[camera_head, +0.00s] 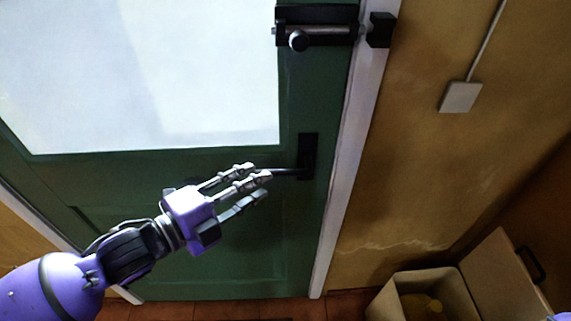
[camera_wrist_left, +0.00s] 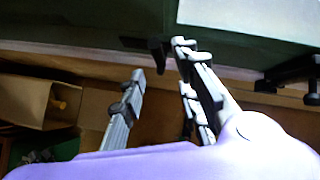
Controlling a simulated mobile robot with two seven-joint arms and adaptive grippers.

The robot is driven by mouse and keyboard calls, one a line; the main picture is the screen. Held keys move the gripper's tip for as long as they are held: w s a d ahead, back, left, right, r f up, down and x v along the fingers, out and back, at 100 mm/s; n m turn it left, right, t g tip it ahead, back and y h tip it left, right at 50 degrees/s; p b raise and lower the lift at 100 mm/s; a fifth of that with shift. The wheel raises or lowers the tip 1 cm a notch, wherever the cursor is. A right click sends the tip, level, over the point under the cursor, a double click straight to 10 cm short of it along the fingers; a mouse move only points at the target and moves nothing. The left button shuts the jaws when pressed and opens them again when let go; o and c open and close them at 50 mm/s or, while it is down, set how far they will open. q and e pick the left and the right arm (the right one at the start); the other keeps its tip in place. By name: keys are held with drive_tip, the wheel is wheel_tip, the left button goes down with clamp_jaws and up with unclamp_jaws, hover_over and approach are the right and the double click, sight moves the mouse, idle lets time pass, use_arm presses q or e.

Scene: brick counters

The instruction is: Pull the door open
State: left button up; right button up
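The green door (camera_head: 240,240) with a large pale pane stands shut against its white frame. Its black lever handle (camera_head: 290,172) points left from a dark plate (camera_head: 308,150) near the door's right edge. My left gripper (camera_head: 262,184) is open, its fingertips at the free end of the lever. In the left wrist view, my left gripper (camera_wrist_left: 160,60) has its fingers spread, with the dark handle (camera_wrist_left: 155,46) just beyond the fingertips. I cannot tell whether the fingers touch the lever. My right gripper is not in view.
A black bolt latch (camera_head: 320,32) sits higher on the door, its keeper (camera_head: 380,29) on the frame. A white switch box (camera_head: 460,97) is on the yellow wall. An open cardboard box (camera_head: 420,295) stands on the floor at lower right, clear of the door.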

sight(278, 170)
use_arm(q)
drive_tip(key=x, duration=0.6)
drive_tip(key=shift+w+d+p, duration=0.25)
drive_tip(key=shift+d+p, duration=0.05)
drive_tip(key=shift+f, duration=0.1)
drive_tip(key=shift+c, duration=0.5)
clamp_jaws()
drive_tip(key=shift+w, duration=0.1)
